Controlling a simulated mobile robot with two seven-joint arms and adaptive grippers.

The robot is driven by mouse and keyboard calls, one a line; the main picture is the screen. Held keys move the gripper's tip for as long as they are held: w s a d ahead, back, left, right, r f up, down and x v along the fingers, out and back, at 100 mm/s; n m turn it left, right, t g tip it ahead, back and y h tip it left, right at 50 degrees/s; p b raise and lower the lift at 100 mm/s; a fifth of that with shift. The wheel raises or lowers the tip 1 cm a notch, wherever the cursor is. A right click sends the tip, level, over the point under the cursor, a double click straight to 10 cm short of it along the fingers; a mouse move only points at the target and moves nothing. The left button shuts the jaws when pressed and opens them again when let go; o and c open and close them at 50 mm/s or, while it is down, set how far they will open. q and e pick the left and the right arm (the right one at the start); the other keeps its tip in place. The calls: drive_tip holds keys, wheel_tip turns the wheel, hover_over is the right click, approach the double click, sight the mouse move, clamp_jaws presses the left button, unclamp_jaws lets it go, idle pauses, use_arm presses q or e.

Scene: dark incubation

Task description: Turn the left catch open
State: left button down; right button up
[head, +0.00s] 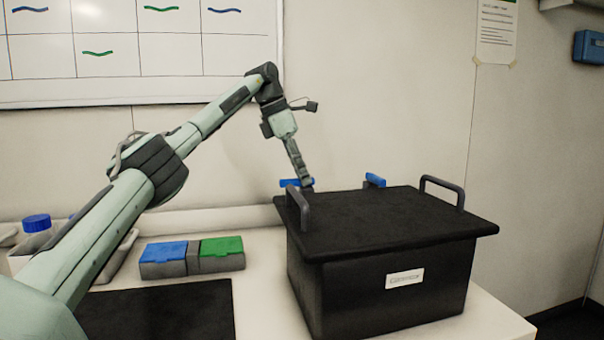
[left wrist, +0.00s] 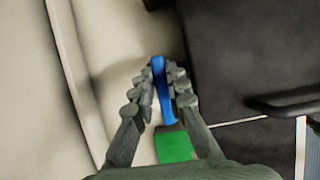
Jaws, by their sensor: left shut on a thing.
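The left catch (head: 289,183) is a blue lever at the back left edge of a black lidded box (head: 385,283). My left gripper (head: 307,185) reaches down to it from above, behind the lid's left handle. In the left wrist view the blue catch (left wrist: 159,85) lies between the two fingers of my left gripper (left wrist: 162,75), which are shut on it. A second blue catch (head: 375,180) stands at the back edge of the lid, further right. My right gripper is in neither view.
Dark handles stand on the lid at left (head: 298,208) and right (head: 443,183). The wall is close behind.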

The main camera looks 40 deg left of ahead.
sight(289, 179)
use_arm(q)
drive_tip(key=c, duration=1.5)
unclamp_jaws()
drive_tip(key=shift+c, duration=0.2)
drive_tip(key=v, duration=0.7)
drive_tip(key=shift+s+r, duration=0.15)
drive_tip(key=shift+r, duration=0.15)
drive_tip(key=shift+f, duration=0.1)
